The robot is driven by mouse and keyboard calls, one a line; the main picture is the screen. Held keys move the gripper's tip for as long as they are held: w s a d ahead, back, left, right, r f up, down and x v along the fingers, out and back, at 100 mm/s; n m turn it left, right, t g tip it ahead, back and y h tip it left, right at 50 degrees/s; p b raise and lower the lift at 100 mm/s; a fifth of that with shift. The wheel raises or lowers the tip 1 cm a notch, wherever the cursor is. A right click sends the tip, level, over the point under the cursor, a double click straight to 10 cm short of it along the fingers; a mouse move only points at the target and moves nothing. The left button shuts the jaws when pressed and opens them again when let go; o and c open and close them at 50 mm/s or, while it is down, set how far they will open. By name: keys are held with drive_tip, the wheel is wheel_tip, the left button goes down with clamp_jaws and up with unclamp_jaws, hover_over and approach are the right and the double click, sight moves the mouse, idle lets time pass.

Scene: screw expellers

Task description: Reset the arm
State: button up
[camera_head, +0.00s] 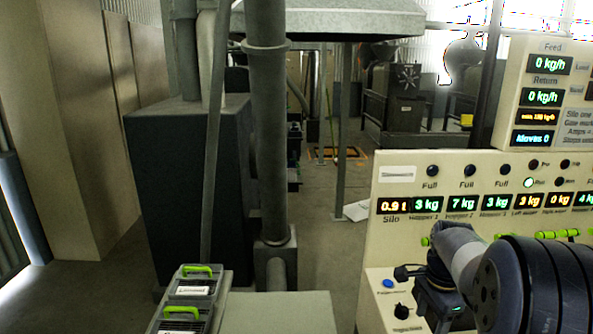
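My arm comes in from the lower right edge, in front of the cream control panel (440,180). Its thick dark joint fills the corner, and a grey link leads left to the dark wrist. My gripper (440,304) is at the lower left end of the arm, over the lower part of the panel. Its fingertips run into dark shapes and the bottom edge, so I cannot tell whether it is open or shut. I see nothing clearly held in it.
The panel carries lit readouts, a blue button (388,283) and a black knob (401,311) left of my gripper. Grey boxes with green handles (197,270) stand at the lower left. A thick vertical pipe (268,130) stands mid-left. Open floor (325,235) lies between pipe and panel.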

wheel_tip(320, 180, down, 9)
drive_tip(key=shift+f+p, duration=0.1)
drive_tip(key=shift+p, duration=0.2)
drive_tip(key=shift+w+f+n, duration=0.1)
drive_tip(key=shift+f+n, duration=0.15)
drive_tip(key=shift+n, duration=0.05)
drive_tip(key=n+p, duration=0.1)
drive_tip(key=n, duration=0.4)
drive_tip(key=shift+r, duration=0.1)
drive_tip(key=n+p, duration=0.2)
drive_tip(key=n, duration=0.4)
drive_tip(key=shift+n, duration=0.4)
wheel_tip(320, 180, up, 10)
drive_tip(key=b, duration=0.1)
drive_tip(key=shift+r, duration=0.2)
